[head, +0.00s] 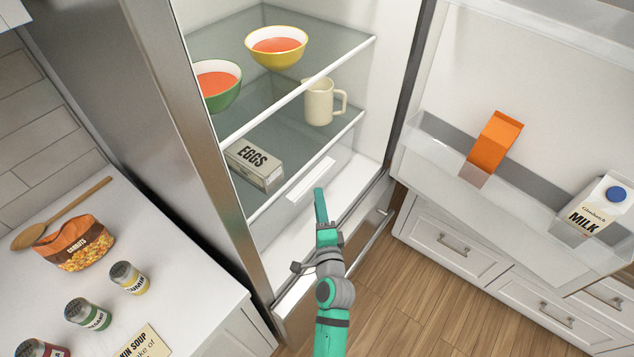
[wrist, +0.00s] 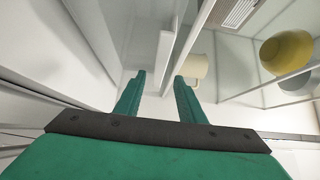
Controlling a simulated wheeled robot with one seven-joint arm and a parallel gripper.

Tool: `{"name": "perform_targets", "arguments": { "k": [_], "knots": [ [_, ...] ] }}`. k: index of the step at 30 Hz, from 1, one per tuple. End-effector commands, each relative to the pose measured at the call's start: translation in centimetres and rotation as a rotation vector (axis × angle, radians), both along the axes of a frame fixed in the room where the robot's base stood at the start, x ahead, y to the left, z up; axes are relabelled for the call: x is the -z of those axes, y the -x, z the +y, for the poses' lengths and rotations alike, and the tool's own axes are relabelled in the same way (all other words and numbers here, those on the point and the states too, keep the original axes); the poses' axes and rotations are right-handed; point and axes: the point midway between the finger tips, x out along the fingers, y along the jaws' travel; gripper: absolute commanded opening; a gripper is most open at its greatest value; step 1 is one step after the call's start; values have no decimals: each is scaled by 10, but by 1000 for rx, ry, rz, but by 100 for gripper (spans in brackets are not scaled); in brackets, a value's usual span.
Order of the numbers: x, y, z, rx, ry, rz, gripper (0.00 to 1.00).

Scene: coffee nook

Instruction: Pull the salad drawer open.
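My gripper (head: 320,192) is just in front of the handle in the head view, with the fingers seen edge-on. In the wrist view my gripper (wrist: 160,80) has its two green fingers apart, with a gap between them. A pale bar that looks like the handle (wrist: 162,60) lies ahead of that gap. I cannot tell whether the fingers touch it.
An egg box (head: 255,165) and a cream mug (head: 319,103) stand on the lower shelf. A yellow bowl (head: 277,60) and a green bowl (head: 222,98) stand above. The open fridge door (head: 520,70) holds an orange carton (head: 495,142) and milk (head: 603,203). A counter (head: 190,290) is at left.

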Motion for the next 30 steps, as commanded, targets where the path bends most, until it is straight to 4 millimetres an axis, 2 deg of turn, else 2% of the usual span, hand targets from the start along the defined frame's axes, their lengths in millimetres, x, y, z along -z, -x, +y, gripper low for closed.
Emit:
{"name": "perform_targets", "arguments": {
  "k": [6, 12, 18, 27, 29, 30],
  "knots": [
    [-1, -40, 4, 4, 2, -1, 36],
    [0, -67, 12, -3, 2, -1, 36],
    [0, -79, 15, -3, 2, 0, 36],
    [0, -80, 14, -2, 2, 0, 36],
    [0, -80, 14, -2, 2, 0, 24],
    [0, -80, 14, -2, 2, 0, 14]
  ]
}}
